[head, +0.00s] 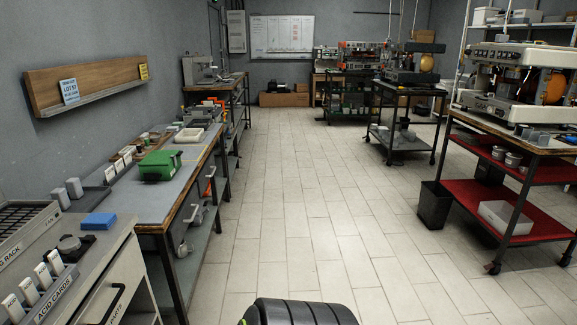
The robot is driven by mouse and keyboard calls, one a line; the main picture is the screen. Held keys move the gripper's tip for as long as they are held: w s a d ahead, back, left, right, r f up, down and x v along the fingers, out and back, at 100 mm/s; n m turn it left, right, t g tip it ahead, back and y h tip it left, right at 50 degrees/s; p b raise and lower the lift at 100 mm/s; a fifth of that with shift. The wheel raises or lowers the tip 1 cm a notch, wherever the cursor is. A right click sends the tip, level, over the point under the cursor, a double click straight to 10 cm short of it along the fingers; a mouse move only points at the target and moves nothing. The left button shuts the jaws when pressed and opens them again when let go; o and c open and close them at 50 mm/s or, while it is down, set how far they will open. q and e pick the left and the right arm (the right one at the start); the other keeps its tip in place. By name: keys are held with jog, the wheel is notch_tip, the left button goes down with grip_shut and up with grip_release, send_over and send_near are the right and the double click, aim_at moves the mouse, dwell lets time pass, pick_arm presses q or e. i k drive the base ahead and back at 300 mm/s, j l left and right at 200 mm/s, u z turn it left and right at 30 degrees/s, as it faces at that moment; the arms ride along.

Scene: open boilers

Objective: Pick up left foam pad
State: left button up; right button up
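No foam pad can be told for sure at this distance. A flat blue block (98,222) that looks like foam or sponge lies on the near-left cabinet top. Two small grey blocks stand side by side just behind it, a left one (60,198) and a right one (74,188); I cannot tell what they are made of. More small grey blocks (539,138) sit on the right cart beside the machine. Neither of my grippers shows in the head view.
The near-left cabinet (130,272) carries a rack (22,225) and upright white cards (42,275). A long bench (165,205) with a green box (160,164) runs along the left wall. A black bin (434,205) stands by the right cart (505,190). The tiled floor (310,200) between is clear.

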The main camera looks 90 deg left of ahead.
aim_at(60, 194)
jog(key=u, duration=4.25)
jog(key=l+u, duration=0.15)
jog(key=u, duration=0.35)
jog(key=i+l+u, duration=0.1)
jog(key=u, duration=0.4)
jog(key=l+u, duration=0.2)
jog(key=u, duration=0.3)
jog(key=k+l+u, duration=0.1)
jog(key=l+u, duration=0.15)
jog(key=l, duration=0.25)
jog(key=k+l+u, duration=0.2)
jog(key=l, duration=0.3)
jog(key=k+l+u, duration=0.25)
jog(key=l, duration=0.2)
jog(key=k+l+u, duration=0.2)
jog(key=l, duration=0.25)
jog(key=k+l+u, duration=0.25)
jog(key=i+l, duration=0.05)
jog(key=l, duration=0.1)
